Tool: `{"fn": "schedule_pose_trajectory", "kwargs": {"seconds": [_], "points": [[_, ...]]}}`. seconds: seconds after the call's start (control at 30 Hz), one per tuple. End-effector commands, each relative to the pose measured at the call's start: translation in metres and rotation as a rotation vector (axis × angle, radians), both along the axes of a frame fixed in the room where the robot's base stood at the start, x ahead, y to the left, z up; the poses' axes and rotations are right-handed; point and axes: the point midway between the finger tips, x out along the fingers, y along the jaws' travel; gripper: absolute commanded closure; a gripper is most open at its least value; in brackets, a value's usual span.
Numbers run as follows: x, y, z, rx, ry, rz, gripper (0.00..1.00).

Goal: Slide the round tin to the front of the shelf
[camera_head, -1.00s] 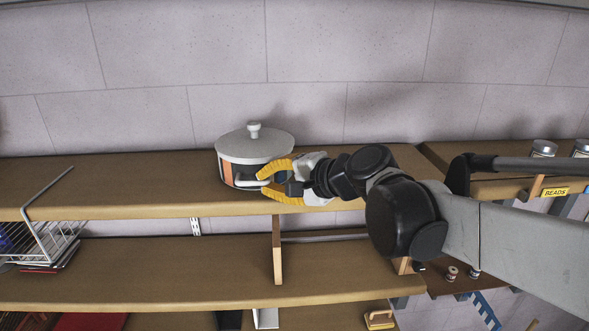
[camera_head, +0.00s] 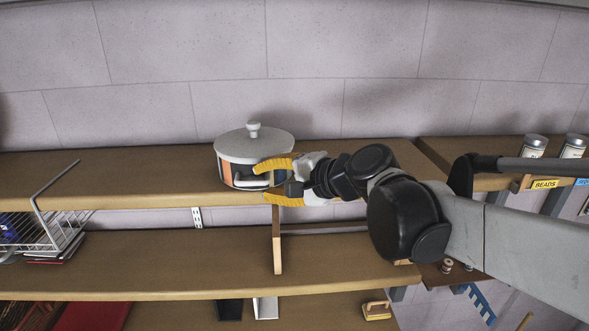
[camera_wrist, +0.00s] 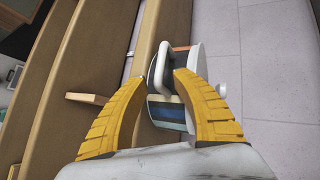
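The round tin (camera_head: 254,150) has a pale grey lid with a knob, a striped side and a whitish handle on its front. It stands upright on the top shelf (camera_head: 110,186), close to the front edge. My gripper (camera_head: 262,182) reaches in from the right, its yellow fingers apart at the tin's right front side. In the wrist view, the open fingertips (camera_wrist: 160,82) frame the tin's striped side (camera_wrist: 172,115), with the handle (camera_wrist: 158,66) beside and ahead of them. Whether a finger touches the tin is unclear. The tin's far side is hidden.
A wire basket (camera_head: 50,237) hangs under the shelf at left. At right, a separate shelf holds jars (camera_head: 533,146) with a BEADS label (camera_head: 544,184). A lower shelf (camera_head: 160,265) runs below. The top shelf left of the tin is clear; a wall stands behind.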

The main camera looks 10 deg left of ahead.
Motion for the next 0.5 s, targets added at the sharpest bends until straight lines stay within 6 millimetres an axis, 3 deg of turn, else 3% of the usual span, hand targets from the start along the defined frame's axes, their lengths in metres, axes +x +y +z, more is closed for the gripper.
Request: {"fn": "schedule_pose_trajectory", "kwargs": {"seconds": [0.23,0.5], "points": [[-0.007,-0.012,0.006,0.000,0.000,-0.002,0.68],[-0.033,-0.057,0.028,0.000,-0.001,-0.004,0.68]]}}
